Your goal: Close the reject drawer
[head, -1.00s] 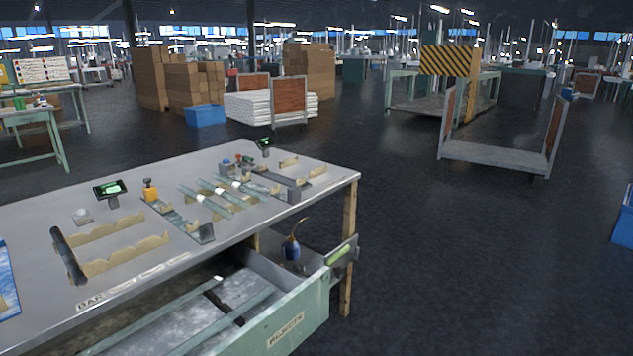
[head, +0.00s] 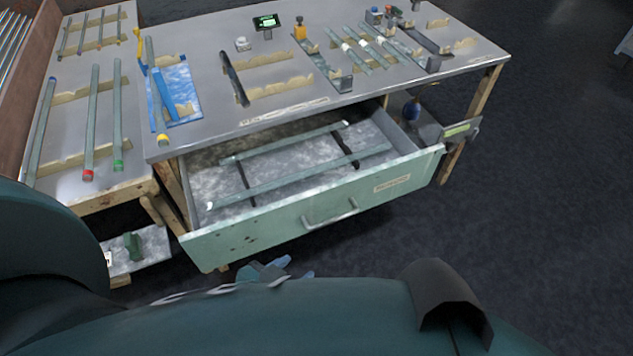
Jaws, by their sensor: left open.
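The reject drawer (head: 270,229) is pulled well out from under the grey-topped bench, with its pale green front facing me. Its label (head: 392,183) is on the right of the front, and a bar handle (head: 330,213) is in the middle. Inside lie two long glass tubes (head: 300,176) across dark strips. My left gripper (head: 296,268) is open, low in front of the drawer front and left of the handle, apart from the handle. Most of it is hidden behind my own arm. My right gripper is not in view.
The bench top (head: 205,95) carries tubes, wooden notched rests, a small display (head: 266,22) and a blue fixture (head: 178,93). A side table (head: 70,186) with several tubes stands at left. A bracket with a green-lit panel (head: 458,130) sticks out right of the drawer. Floor at right is clear.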

